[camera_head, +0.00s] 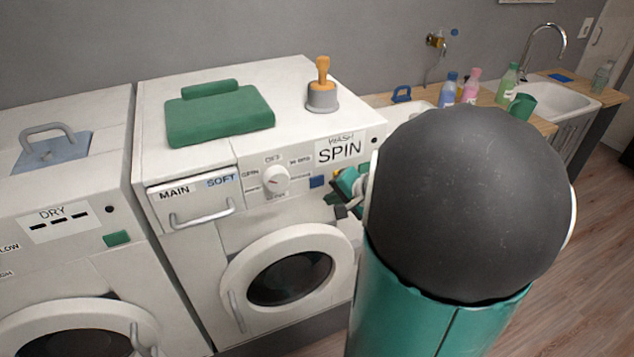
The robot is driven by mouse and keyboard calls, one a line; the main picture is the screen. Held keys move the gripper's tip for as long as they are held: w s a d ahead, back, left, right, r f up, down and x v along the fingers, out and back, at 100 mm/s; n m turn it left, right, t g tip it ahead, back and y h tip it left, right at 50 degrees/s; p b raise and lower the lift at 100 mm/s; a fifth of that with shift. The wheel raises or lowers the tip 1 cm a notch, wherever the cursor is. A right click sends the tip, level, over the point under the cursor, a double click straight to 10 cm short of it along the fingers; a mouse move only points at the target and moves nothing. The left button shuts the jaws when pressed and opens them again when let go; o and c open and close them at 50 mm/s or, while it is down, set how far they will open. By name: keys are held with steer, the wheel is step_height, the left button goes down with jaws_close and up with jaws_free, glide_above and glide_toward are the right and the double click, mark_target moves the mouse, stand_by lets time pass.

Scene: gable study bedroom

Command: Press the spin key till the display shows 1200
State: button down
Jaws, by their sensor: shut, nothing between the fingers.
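The washer (178,257) stands in the middle, its front facing me. Its white display (339,150) reads "WASH" in small letters with "SPIN" in large letters below; no number shows. A blue key (316,181) sits below the display, right of the round dial (275,180). No lettering on this key is legible. My gripper (341,200) is shut and empty, just right of the blue key at the washer's front. My dark arm joint hides the panel's right part and much of the gripper. I cannot tell whether the fingertips touch the panel.
A dryer (60,273) with a dashed display stands at left. Bottles and a sink (560,97) are at back right. The wooden floor (600,230) is clear at right.

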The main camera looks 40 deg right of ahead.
mark_target(316, 187)
steer(key=shift+w+d, duration=0.25)
steer(key=shift+w, duration=0.6)
steer(key=shift+w+d, duration=0.25)
steer(key=shift+w, duration=0.6)
steer(key=shift+w, duration=0.1)
stand_by(0.6)
steer(key=shift+w+d, duration=0.1)
steer(key=shift+w, duration=0.25)
steer(key=shift+w+d, duration=0.1)
steer(key=shift+w, duration=0.25)
stand_by(0.6)
steer(key=shift+s+a, duration=0.2)
steer(key=shift+s, duration=0.6)
steer(key=shift+s+a, duration=0.25)
steer(key=shift+s, duration=0.55)
steer(key=shift+s+a, duration=0.2)
steer(key=shift+s, duration=0.6)
steer(key=shift+s+a, duration=0.25)
steer(key=shift+s, duration=0.55)
